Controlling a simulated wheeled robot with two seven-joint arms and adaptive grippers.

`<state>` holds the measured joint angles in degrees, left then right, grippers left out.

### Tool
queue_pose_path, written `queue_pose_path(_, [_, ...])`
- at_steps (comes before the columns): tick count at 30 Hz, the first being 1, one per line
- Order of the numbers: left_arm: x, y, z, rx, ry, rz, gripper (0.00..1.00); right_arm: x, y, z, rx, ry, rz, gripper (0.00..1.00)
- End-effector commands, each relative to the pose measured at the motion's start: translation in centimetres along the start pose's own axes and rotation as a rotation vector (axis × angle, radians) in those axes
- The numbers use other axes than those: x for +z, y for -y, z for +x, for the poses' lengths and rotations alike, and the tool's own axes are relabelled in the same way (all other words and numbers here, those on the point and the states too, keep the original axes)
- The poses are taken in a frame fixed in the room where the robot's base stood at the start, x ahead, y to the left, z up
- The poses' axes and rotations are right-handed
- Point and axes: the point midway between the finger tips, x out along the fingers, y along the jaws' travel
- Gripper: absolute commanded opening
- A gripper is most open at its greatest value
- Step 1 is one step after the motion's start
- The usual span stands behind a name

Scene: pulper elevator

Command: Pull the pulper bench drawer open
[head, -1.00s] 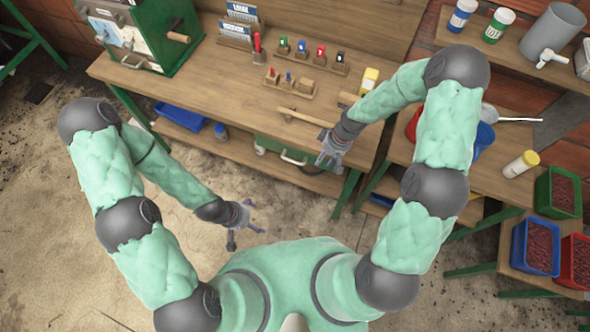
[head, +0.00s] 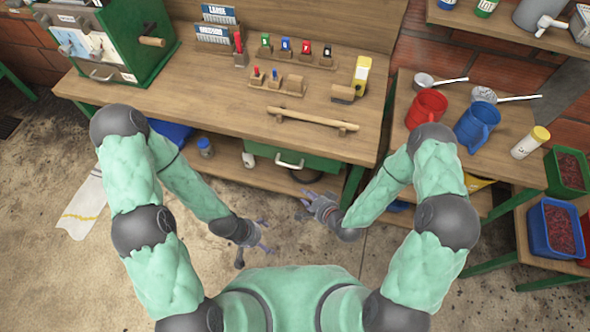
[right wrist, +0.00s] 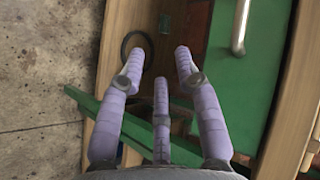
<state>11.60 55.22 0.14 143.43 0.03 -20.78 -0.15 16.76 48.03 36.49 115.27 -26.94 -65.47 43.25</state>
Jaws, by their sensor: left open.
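The green drawer (head: 322,161) sits under the front edge of the wooden pulper bench (head: 215,95) and looks shut. Its pale bar handle (head: 289,161) shows on the front. My right gripper (head: 306,203) is in front of and below the drawer, apart from the handle. In the right wrist view its fingers (right wrist: 162,62) are spread and empty, with the green drawer front (right wrist: 222,62) and metal handle (right wrist: 240,25) beyond them to the upper right. My left gripper (head: 256,246) is open and empty, low over the floor near my body.
A wooden bar (head: 312,119) lies on the bench top. A side table at right holds a red jug (head: 427,108) and blue jug (head: 477,127). Floor in front is clear.

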Motion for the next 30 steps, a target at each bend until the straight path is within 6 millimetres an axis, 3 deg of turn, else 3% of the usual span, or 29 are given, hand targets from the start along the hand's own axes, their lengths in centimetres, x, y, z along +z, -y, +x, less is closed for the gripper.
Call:
queue_pose_path(6, [0.0, 0.2, 0.6, 0.000, 0.000, 0.000, 0.93, -0.3, 3.8, -0.3, -0.323, -0.072, 0.257, 0.34])
queue_pose_path(14, [0.0, 0.3, 0.7, 0.000, 0.000, 0.000, 0.93, -0.3, 5.5, -0.8, -0.451, -0.071, 0.360, 0.34])
queue_pose_path(30, [-0.1, 0.7, 1.8, 0.000, 0.000, 0.000, 0.93, -1.4, 8.7, 6.6, -0.448, -0.070, 0.358, 0.34])
